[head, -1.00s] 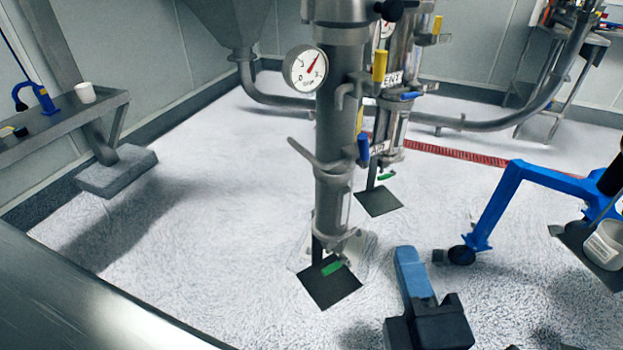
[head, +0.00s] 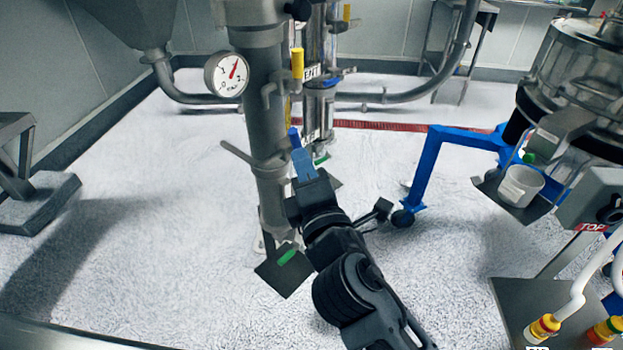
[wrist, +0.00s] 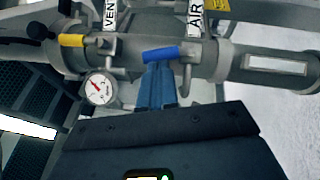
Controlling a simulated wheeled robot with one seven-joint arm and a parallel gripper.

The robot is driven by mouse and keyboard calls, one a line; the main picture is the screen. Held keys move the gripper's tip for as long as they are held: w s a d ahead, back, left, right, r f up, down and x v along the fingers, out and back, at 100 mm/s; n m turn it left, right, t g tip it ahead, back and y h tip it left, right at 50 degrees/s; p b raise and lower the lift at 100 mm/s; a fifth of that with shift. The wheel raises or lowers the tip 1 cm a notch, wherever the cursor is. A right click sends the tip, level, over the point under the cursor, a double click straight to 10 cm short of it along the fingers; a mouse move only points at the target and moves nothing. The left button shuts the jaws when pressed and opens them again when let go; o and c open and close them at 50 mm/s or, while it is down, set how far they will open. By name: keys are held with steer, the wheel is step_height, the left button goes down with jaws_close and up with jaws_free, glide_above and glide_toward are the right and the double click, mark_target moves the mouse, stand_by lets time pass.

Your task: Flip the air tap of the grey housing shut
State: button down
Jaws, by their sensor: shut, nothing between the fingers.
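The grey housing (head: 262,120) is an upright metal column with a round gauge (head: 224,74). Its air tap has a blue handle (head: 294,138), roughly in line with the column. In the wrist view the blue handle (wrist: 161,54) lies near the AIR label (wrist: 195,14). My gripper (head: 301,160) is at the tap, its blue fingers closed together with nothing between them. In the wrist view the fingertips (wrist: 158,68) are right at the handle's lower edge. I cannot tell whether they touch it.
A yellow handle (head: 297,64) sits higher on the column, by the VENT label (wrist: 110,12). A second column (head: 318,100) stands close behind. A blue frame (head: 425,165) and a steel machine (head: 575,75) stand to the right. Open floor lies to the left.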

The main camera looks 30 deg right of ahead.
mark_target(295, 141)
steer(key=shift+x, duration=1.05)
steer(key=shift+r+p, duration=0.1)
steer(key=shift+p, duration=0.25)
steer(key=shift+d+r+m+g+p, duration=0.2)
steer(key=shift+r+m+g+p, duration=0.25)
steer(key=shift+p, duration=0.6)
steer(key=shift+w+d+m+p, duration=0.1)
steer(key=shift+d+m+p, duration=0.1)
steer(key=shift+m+p, duration=0.45)
steer(key=shift+d+f+p, duration=0.1)
steer(key=shift+d+p, duration=0.1)
steer(key=shift+p, duration=0.2)
